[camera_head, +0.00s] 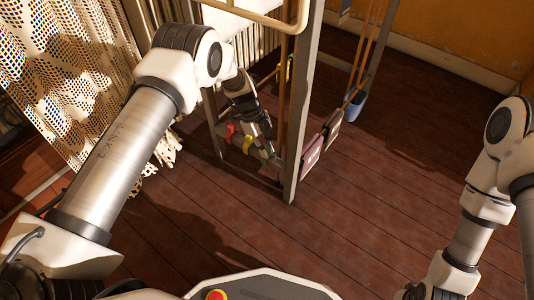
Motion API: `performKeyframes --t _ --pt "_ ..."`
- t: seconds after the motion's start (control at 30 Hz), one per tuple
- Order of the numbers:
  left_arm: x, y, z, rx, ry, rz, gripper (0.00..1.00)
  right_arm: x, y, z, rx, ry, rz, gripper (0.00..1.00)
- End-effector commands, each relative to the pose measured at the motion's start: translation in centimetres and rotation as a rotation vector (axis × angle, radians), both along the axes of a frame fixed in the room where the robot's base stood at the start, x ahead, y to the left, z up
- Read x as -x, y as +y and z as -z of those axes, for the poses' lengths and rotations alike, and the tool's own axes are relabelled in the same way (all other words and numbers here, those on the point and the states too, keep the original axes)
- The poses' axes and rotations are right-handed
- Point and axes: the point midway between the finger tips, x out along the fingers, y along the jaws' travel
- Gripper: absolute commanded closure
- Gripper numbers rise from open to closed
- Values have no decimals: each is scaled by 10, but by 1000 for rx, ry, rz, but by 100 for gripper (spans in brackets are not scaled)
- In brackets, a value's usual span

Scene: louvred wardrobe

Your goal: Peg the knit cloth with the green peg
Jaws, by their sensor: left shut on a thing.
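My left gripper (266,147) points down at the low rail of a grey rack, beside its front post. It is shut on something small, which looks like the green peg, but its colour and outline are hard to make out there. A red peg (229,131) and a yellow-green peg (247,145) sit on the low rail just left of the gripper. I cannot pick out the knit cloth for certain; a cream openwork fabric (75,70) hangs at the left. My right arm comes in at the right, and its gripper is outside the picture.
The rack's grey post (303,110) stands just right of my left gripper. Two flat brownish pieces (313,153) hang right of the post.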

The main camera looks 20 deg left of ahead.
Motion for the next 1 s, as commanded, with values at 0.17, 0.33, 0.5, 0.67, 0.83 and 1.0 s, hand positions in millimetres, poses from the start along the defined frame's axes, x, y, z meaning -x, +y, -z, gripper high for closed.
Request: performKeyframes --t 0.17,0.33,0.5,0.67,0.83,1.0 --pt "1 0 1 0 3 0 100 0 0 0 0 0 0 60" --pt "1 0 1 0 3 0 100 0 0 0 0 0 0 60" --pt "1 0 0 0 3 0 100 0 0 -1 0 0 0 60" --pt "1 0 -13 -1 2 1 100 0 0 -11 0 0 0 60" --pt "1 0 -28 0 1 0 100 0 0 -22 0 0 0 60" --pt "0 0 -42 0 1 0 100 0 0 -32 0 0 0 60"
